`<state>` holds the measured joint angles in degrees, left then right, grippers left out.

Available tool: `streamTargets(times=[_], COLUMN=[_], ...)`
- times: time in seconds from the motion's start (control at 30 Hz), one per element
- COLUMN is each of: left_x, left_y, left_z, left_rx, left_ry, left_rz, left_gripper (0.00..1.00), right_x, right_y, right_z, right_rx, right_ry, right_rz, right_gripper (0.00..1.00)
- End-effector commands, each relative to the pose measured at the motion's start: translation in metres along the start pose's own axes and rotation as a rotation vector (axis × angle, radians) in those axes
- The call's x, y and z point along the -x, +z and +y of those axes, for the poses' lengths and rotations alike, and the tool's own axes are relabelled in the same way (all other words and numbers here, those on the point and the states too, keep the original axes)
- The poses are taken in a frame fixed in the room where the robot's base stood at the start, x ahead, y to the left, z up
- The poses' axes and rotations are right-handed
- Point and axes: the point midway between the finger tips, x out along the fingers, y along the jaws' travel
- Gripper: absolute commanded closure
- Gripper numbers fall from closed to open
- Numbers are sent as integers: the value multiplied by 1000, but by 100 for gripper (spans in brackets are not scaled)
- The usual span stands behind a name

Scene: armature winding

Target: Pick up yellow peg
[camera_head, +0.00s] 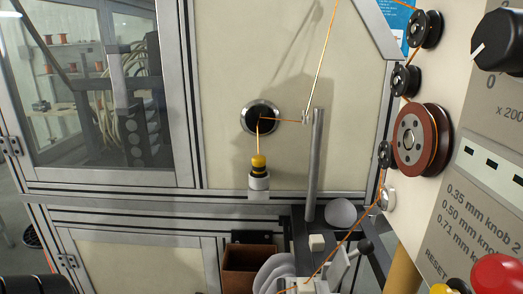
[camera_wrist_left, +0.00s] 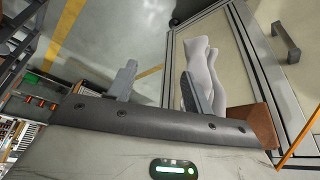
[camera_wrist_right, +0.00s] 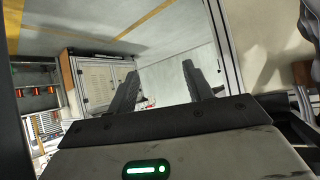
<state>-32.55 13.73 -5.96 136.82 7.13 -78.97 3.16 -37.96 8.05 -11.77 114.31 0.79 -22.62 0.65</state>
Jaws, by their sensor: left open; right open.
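The yellow peg (camera_head: 258,162) stands upright near the middle of the head view, in a dark and white holder (camera_head: 259,183) in front of the cream machine panel. An orange wire runs from the peg's top up to a dark round hole (camera_head: 260,118) in the panel. My left gripper (camera_wrist_left: 157,85) is open and empty in the left wrist view. My right gripper (camera_wrist_right: 158,80) is open and empty in the right wrist view. Neither gripper can be made out in the head view, and the peg cannot be made out in either wrist view.
A metal post (camera_head: 314,165) stands right of the peg, with the orange wire passing its top. A control panel with pulleys (camera_head: 408,80) and a red-brown spool (camera_head: 413,140) fills the right. A brown box (camera_head: 240,268) with pale gloves (camera_head: 278,272) beside it sits below.

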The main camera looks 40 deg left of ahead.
Motion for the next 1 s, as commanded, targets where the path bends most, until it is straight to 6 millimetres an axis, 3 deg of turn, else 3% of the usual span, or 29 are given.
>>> streamTargets(times=[0.03,0.17,0.33,0.47,0.53,0.63,0.77,0.87,1.0], left_x=[19,27,36,55,75,117,188,249,323], left_y=[-4,0,-12,-36,-57,-95,-151,-194,-240], left_z=[-16,-48,-98,-147,-177,-215,-242,-242,-219], left_rx=[-9,-8,16,66,111,194,319,415,523], left_ry=[-21,-42,-73,-113,-144,-191,-242,-270,-284], left_rz=[-46,-132,-188,-214,-222,-219,-186,-142,-82], left_gripper=[49,49,49,49,49,49,49,49,49], right_x=[7,4,3,2,3,3,3,3,3], right_y=[-8,-5,-2,-2,-2,-2,-3,-3,-3], right_z=[1,4,6,6,6,6,5,4,3], right_rx=[4,13,12,11,10,10,9,8,8], right_ry=[4,14,18,18,18,17,16,15,13], right_rz=[-3,-12,-17,-16,-16,-15,-14,-14,-14], right_gripper=[49,49,49,49,49,49,49,49,49])
